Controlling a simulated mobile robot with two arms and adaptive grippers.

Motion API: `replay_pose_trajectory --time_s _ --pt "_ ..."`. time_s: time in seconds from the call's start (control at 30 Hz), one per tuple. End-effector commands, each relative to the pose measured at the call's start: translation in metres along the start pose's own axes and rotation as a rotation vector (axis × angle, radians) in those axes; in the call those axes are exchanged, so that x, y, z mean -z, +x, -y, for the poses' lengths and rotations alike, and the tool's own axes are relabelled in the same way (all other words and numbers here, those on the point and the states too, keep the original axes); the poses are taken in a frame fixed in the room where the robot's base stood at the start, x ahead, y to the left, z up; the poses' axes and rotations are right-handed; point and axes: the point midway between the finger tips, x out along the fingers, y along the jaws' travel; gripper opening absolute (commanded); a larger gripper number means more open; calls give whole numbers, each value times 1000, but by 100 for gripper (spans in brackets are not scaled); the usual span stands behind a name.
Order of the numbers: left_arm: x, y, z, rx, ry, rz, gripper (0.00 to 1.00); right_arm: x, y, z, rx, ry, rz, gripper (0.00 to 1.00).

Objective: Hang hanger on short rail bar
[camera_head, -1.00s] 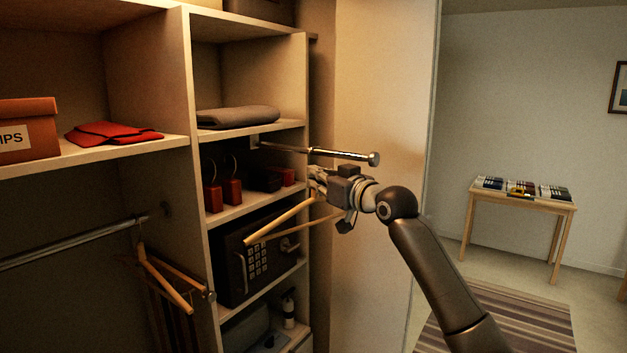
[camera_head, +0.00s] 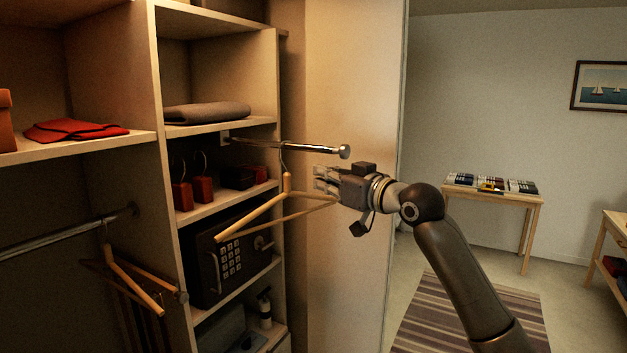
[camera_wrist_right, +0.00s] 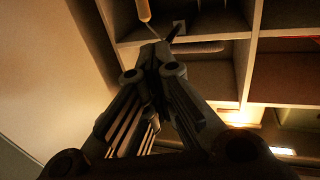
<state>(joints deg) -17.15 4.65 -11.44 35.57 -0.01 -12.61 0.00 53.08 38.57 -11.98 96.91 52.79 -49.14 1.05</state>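The wooden hanger (camera_head: 287,183) hangs below the short rail bar (camera_head: 310,148), its thin hook reaching up to the bar near the middle. Whether the hook is fully over the bar is too small to tell. My right gripper (camera_head: 318,180) is just right of the hanger's neck, with its fingers a little apart and nothing visible between them. In the right wrist view the fingertips (camera_wrist_right: 156,48) point at the hanger neck (camera_wrist_right: 144,10), beyond them. My left gripper is not in view.
A long rail (camera_head: 60,238) at lower left carries other wooden hangers (camera_head: 135,275). A pale panel (camera_head: 350,90) stands behind my right gripper. A small table (camera_head: 490,195) is farther right.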

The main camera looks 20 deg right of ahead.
Motion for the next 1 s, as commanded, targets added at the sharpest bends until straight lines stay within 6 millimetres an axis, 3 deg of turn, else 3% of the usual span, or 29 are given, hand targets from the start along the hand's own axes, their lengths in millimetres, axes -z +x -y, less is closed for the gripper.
replay_pose_trajectory --time_s 1.0 --pt "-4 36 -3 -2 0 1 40 -2 -88 -26 -1 -2 0 0"
